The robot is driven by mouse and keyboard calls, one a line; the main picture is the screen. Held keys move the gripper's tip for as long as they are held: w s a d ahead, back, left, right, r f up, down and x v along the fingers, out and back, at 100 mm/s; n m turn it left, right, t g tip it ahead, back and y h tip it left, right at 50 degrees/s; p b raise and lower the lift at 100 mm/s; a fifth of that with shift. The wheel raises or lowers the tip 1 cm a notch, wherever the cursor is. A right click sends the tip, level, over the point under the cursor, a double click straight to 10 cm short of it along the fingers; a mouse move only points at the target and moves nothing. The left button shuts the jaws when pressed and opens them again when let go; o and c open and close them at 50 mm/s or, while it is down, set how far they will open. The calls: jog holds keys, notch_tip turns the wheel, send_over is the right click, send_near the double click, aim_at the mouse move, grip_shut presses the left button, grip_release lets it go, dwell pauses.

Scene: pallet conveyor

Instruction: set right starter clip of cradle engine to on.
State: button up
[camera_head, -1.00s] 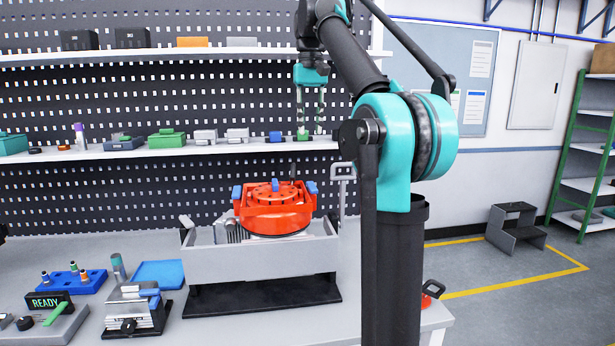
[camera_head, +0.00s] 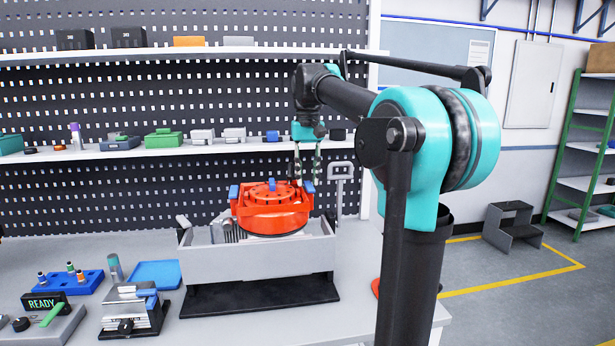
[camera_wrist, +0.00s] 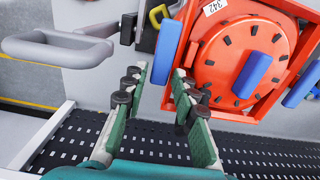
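The red-orange engine (camera_head: 270,215) sits in a grey cradle (camera_head: 255,265) on the bench. Its right starter clip (camera_head: 309,187) is a blue tab at the right edge, and shows in the wrist view (camera_wrist: 167,52) standing along the engine's side. Other blue tabs are at the left edge (camera_head: 235,192) and on top (camera_head: 272,184). My gripper (camera_head: 307,172) is just above the right clip, pointing down. In the wrist view my gripper (camera_wrist: 158,90) is open and empty, its fingers apart, with the clip just beyond the gap and no clear contact.
A grey handle (camera_head: 341,175) stands right of the cradle; it also shows in the wrist view (camera_wrist: 60,45). A shelf (camera_head: 190,150) with small parts runs behind. A READY box (camera_head: 50,318), a blue tray (camera_head: 155,274) and a fixture (camera_head: 133,310) stand on the left.

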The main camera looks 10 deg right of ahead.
grip_shut()
jog(key=shift+m, duration=0.3)
jog(key=m, duration=0.3)
jog(key=shift+d, duration=0.4)
jog(key=shift+s+d+m, duration=0.3)
jog(key=shift+s+m, duration=0.15)
jog(key=shift+m, duration=1.95)
jog(key=shift+s+d+m, duration=0.3)
jog(key=shift+s+m, duration=0.1)
jog(key=shift+m, duration=2)
jog(key=shift+s+d+m, duration=0.3)
jog(key=shift+s+m, duration=0.15)
jog(key=shift+m, duration=1.95)
